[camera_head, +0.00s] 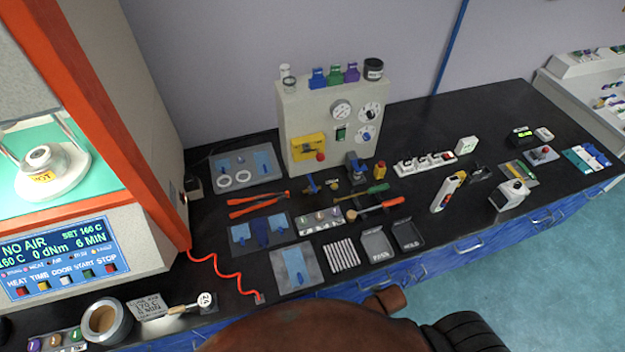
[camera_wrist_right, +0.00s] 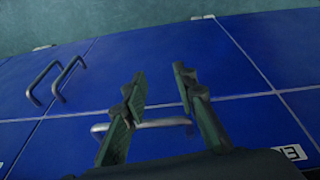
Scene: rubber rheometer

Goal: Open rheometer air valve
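The rheometer (camera_head: 60,240) stands at the left of the head view. Its blue screen (camera_head: 62,255) reads "NO AIR". My right gripper (camera_wrist_right: 160,82) is open and empty in the wrist view, before blue cabinet doors. My left gripper is not in view.
The black bench (camera_head: 430,125) carries the grey panel box (camera_head: 335,125), red-handled tools (camera_head: 258,205), dark trays (camera_head: 408,235) and several small devices. Blue cabinet fronts (camera_wrist_right: 230,75) with metal handles (camera_wrist_right: 140,125) face my right gripper. Bare bench lies at the back right.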

